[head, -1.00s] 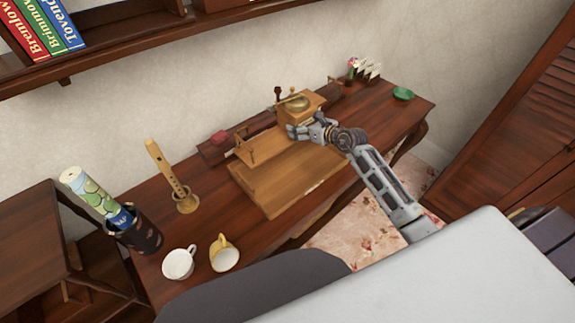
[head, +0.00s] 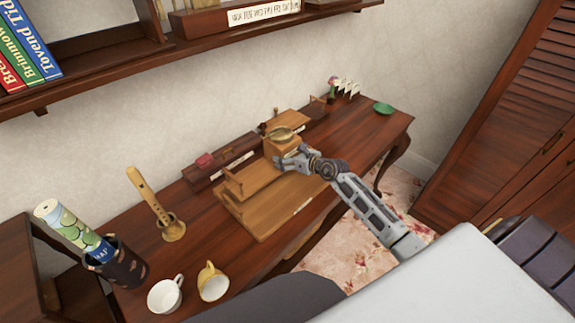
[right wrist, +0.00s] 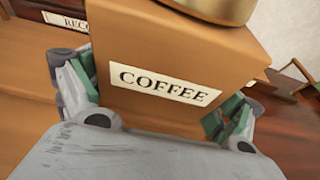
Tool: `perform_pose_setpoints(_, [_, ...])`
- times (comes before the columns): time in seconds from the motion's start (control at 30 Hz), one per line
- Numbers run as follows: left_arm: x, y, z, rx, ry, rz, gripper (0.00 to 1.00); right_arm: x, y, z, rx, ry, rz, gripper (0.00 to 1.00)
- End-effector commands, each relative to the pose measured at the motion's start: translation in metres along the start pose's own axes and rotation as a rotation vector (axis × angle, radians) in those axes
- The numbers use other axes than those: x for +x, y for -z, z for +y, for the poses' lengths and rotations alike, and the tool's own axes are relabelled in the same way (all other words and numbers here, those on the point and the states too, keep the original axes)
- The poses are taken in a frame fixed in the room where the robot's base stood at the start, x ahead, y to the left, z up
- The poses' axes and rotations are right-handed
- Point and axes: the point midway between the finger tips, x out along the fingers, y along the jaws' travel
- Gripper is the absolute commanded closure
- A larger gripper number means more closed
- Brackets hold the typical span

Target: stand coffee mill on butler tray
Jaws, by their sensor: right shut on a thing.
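The coffee mill (head: 277,148) is a light wooden box with a brass bowl top and a crank. My right gripper (head: 288,160) is shut on it. The butler tray (head: 285,208) is a flat light-wood board with raised ends, lying on the dark desk. The mill is upright at the tray's far right part. I cannot tell whether its base touches the tray, because the gripper hides it. My left gripper is not in view.
A dark low box row (head: 222,160) stands behind the tray. A recorder on a stand (head: 172,230), two cups (head: 165,296), and a holder with rolled maps (head: 125,268) are at the left. A green dish (head: 384,108) sits at the far right. The desk's right part is mostly clear.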

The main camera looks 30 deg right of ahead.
Motion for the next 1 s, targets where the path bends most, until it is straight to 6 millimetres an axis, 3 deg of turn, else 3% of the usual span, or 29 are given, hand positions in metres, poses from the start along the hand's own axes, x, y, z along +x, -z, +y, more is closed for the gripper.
perform_pose_setpoints(0.47, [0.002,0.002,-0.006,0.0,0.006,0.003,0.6,0.003,0.004,0.0,-0.001,0.0,-0.006,0.56])
perform_pose_setpoints(1.0, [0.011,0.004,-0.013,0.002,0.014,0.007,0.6,0.015,0.038,-0.001,-0.001,0.001,-0.006,0.56])
